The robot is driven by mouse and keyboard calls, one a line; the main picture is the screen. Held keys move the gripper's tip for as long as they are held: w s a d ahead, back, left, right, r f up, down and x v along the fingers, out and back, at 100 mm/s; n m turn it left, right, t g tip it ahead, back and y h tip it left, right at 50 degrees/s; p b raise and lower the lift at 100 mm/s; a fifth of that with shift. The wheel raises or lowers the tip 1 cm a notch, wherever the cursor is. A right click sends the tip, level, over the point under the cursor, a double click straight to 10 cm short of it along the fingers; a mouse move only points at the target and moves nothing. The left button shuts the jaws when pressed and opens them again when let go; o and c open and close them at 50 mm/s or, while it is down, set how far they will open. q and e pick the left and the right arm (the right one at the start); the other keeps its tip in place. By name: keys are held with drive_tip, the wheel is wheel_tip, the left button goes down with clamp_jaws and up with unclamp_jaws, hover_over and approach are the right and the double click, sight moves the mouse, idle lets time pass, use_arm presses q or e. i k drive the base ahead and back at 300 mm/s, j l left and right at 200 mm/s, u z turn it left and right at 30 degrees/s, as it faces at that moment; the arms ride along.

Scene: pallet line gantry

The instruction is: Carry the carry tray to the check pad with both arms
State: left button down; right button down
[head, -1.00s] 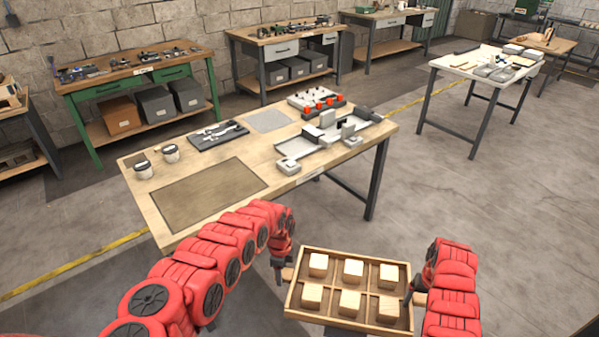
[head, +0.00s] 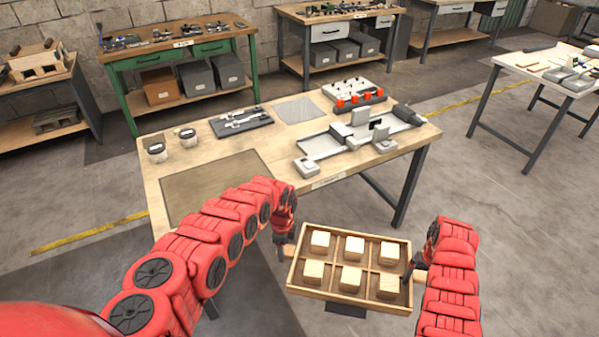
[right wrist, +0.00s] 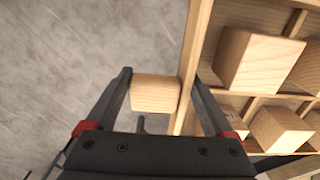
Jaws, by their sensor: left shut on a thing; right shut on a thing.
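The carry tray (head: 350,303) is a wooden box with compartments, each holding a pale wooden block (head: 320,242). It hangs clear of the table in front of me and looks about level. My left gripper (head: 284,250) is shut on the tray's left handle, which it mostly hides. My right gripper (head: 411,272) is shut on the right handle; in the right wrist view the handle block (right wrist: 157,93) sits between the fingers. A large brown pad (head: 215,188) lies bare at the table's near left. It looks like the check pad, but I see no label.
The wooden worktable (head: 310,175) also bears two small tubs (head: 157,152), a dark tool tray (head: 240,122), a grey mat (head: 300,109) and a grey fixture (head: 345,140). Benches stand along the wall. A white table (head: 545,65) stands right. The floor between is open.

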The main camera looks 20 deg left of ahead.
sight(218, 182)
drive_tip(key=l+u, duration=0.25)
drive_tip(key=u, duration=0.2)
drive_tip(key=i+l+u, duration=0.1)
drive_tip(key=l+u, duration=0.45)
drive_tip(key=u, duration=0.3)
drive_tip(key=i+u, duration=0.1)
drive_tip(key=i, duration=1.35)
